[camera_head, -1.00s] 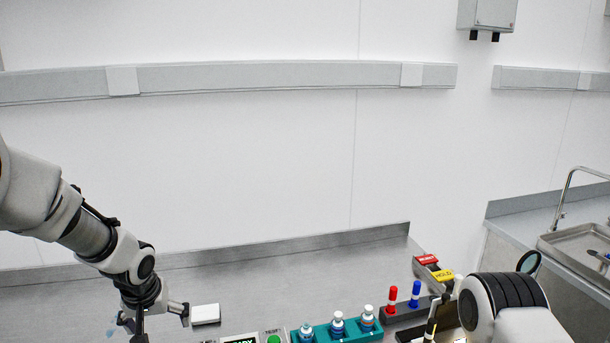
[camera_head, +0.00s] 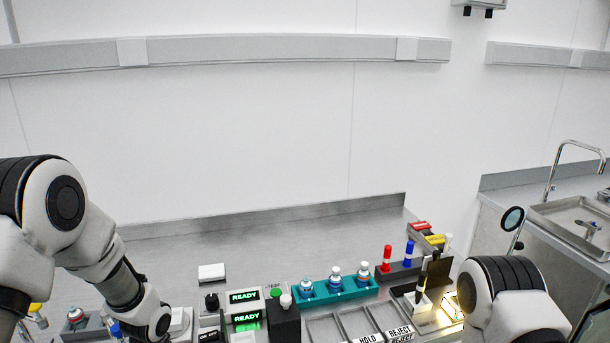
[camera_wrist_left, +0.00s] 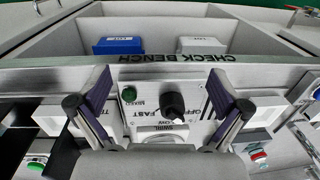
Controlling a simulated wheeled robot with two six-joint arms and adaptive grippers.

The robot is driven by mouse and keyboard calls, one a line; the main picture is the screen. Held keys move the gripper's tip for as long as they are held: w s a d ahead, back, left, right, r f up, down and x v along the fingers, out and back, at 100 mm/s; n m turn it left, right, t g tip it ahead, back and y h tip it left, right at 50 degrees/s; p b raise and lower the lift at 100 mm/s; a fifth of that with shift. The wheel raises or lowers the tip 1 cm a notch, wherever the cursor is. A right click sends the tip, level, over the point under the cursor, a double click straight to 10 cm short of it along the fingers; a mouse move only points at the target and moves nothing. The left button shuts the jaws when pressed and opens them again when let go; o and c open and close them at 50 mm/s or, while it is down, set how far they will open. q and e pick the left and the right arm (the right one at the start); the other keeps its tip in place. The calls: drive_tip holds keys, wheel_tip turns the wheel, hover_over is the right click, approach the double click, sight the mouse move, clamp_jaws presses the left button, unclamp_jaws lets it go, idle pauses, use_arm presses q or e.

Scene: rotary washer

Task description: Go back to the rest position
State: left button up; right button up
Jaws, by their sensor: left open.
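My left gripper (camera_wrist_left: 160,98) shows in the left wrist view with its two fingers apart and nothing between them. Beyond the fingers is a control panel (camera_wrist_left: 145,100) with a black knob, a green button and the words FAST and SWIRL. In the head view my left arm (camera_head: 105,255) bends down at the left and its gripper is out of the picture. My right arm (camera_head: 505,295) shows at the lower right, and its gripper is not in view.
The steel bench (camera_head: 290,225) is clear toward the back. Along its front stand a white block (camera_head: 211,271), two READY displays (camera_head: 245,297), a teal rack (camera_head: 345,287) with several vials, and red and blue markers. A sink (camera_head: 580,220) is at the right.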

use_arm(q)
drive_tip(key=s+d+f+m+b, duration=0.2)
drive_tip(key=s+f+b, duration=0.3)
drive_tip(key=s+f, duration=1.5)
drive_tip(key=s+d, duration=0.1)
drive_tip(key=s, duration=0.2)
drive_tip(key=shift+d+h, duration=0.15)
drive_tip(key=shift+h, duration=0.25)
